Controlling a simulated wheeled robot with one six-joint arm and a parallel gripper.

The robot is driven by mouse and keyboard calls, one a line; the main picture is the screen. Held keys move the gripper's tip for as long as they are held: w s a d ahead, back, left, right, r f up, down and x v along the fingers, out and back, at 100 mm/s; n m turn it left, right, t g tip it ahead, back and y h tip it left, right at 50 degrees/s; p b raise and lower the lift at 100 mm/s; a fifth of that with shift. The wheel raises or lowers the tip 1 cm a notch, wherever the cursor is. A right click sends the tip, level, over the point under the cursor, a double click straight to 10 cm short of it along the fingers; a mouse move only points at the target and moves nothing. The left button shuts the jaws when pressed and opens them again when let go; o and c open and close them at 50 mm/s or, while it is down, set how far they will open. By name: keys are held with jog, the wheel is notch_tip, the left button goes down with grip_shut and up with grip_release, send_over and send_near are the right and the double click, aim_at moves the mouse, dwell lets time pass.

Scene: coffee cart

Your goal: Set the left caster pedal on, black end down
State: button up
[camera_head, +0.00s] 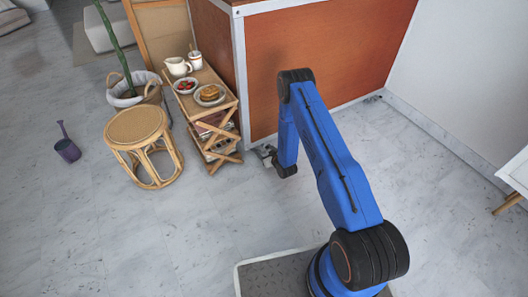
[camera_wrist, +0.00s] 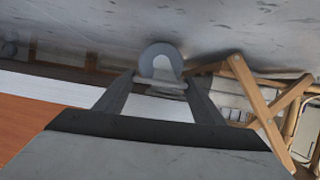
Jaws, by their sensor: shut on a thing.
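The left caster (camera_head: 263,151) is under the near lower corner of the orange cart panel, partly hidden by my gripper (camera_head: 272,159). In the wrist view, the caster's grey round wheel (camera_wrist: 160,50) stands just beyond my fingertips. A small pale grey pedal (camera_wrist: 163,84) lies between the fingertips of my gripper (camera_wrist: 161,80), one finger on each side, and the jaws are shut on it. I cannot tell which end of the pedal is black or how far it is tilted.
The orange cart (camera_head: 320,60) has a white frame, with another caster (camera_head: 373,99) at its far right. A wooden side rack (camera_head: 215,120) with food stands close on the left, its crossed legs near the fingers in the wrist view. A rattan stool (camera_head: 137,125) is further left.

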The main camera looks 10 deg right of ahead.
jog(key=shift+d+m+y, duration=0.1)
jog(key=shift+m+y, duration=0.6)
jog(key=shift+m, duration=0.4)
jog(key=o, duration=1.1)
jog(key=shift+c, duration=0.2)
jog(key=v, duration=1.7)
jog(key=shift+d+r, duration=0.15)
jog(key=shift+r, duration=0.05)
